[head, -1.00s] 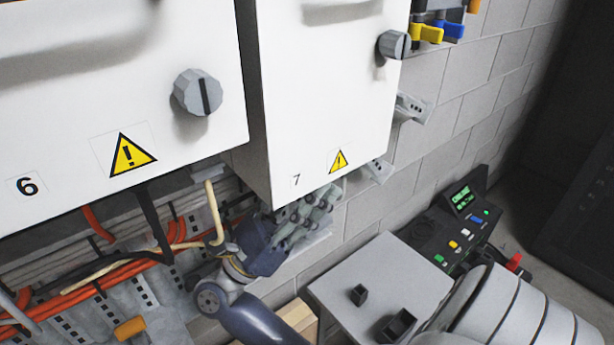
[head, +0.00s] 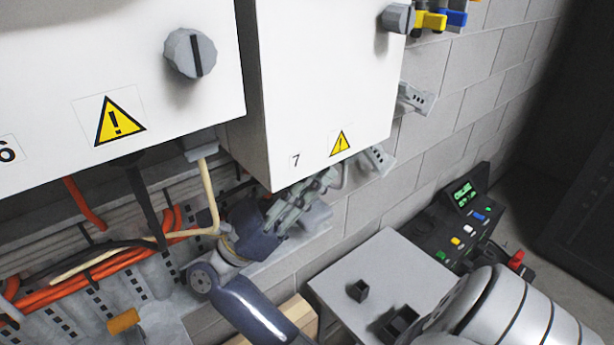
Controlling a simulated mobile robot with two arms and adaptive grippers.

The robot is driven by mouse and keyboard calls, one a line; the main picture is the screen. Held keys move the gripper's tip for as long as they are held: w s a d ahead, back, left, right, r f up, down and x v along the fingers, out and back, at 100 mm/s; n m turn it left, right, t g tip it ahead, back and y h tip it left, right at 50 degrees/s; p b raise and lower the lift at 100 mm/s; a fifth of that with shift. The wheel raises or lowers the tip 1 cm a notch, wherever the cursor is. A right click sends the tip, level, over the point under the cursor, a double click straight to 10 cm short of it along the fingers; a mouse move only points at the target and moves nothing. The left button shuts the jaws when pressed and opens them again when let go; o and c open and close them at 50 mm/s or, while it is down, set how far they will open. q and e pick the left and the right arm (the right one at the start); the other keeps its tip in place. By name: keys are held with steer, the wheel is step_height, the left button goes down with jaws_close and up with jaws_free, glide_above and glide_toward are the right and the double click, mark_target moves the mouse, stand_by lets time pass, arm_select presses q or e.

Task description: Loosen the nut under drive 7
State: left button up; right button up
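Drive 7 (head: 320,90) is a white wall cabinet marked 7, with a yellow warning triangle and a grey knob on its front. My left gripper (head: 312,197) is right below its lower edge, with its grey-green fingers pointing up and to the right. The fingers overlap from this angle, so I cannot tell whether they are open, shut or on anything. The nut is not visible; the underside of drive 7 is hidden by the cabinet and the gripper. My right gripper is not in view.
Drive 6 (head: 110,70) hangs to the left, with orange cables (head: 95,272) and a pale cable (head: 210,198) below it. A grey table (head: 375,268) at lower right bears small dark boxes. A black control box (head: 460,225) with a green display stands behind it.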

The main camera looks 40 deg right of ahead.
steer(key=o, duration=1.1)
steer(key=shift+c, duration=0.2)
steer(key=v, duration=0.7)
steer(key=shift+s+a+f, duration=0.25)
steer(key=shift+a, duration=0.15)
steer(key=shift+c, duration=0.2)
